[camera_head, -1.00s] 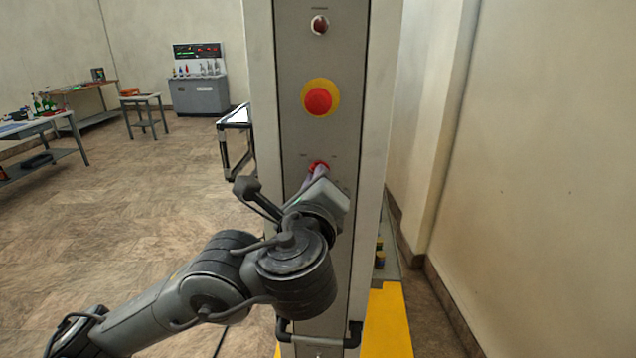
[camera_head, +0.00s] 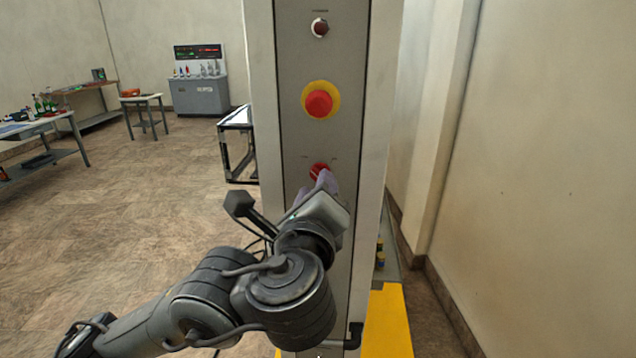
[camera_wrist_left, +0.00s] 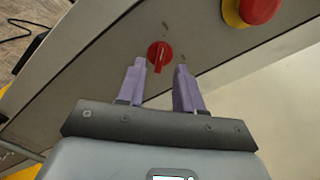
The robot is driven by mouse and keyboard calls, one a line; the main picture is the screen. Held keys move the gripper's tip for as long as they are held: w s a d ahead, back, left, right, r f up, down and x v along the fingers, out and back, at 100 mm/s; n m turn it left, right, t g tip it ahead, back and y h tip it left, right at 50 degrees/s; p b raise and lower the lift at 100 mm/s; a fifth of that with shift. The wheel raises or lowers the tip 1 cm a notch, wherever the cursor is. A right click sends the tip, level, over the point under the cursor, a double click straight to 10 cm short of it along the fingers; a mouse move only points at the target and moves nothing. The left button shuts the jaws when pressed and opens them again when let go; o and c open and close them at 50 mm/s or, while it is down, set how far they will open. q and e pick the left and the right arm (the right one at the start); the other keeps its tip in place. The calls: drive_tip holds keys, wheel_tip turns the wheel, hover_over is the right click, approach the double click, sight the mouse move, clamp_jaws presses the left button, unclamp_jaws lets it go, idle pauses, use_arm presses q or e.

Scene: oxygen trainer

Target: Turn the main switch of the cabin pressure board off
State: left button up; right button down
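The main switch is a red rotary knob (camera_head: 318,171) low on the narrow grey face of the cabin pressure board (camera_head: 290,140). In the left wrist view the knob (camera_wrist_left: 160,55) shows whole, with its raised grip bar. My left gripper (camera_head: 322,184) is at the knob from below in the head view. In the left wrist view its two purple fingers (camera_wrist_left: 159,72) are apart, with the knob just beyond the gap, nearer the left fingertip. Nothing is held between them. The small markings by the knob are too blurred to read. My right gripper is not in view.
A red mushroom button on a yellow ring (camera_head: 319,103) sits above the knob, and a small dark red lamp (camera_head: 320,27) above that. A dark handle (camera_head: 354,336) juts low on the board. A wall stands at the right; open floor lies left.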

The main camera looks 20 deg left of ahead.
use_arm(q)
drive_tip(key=v, duration=0.8)
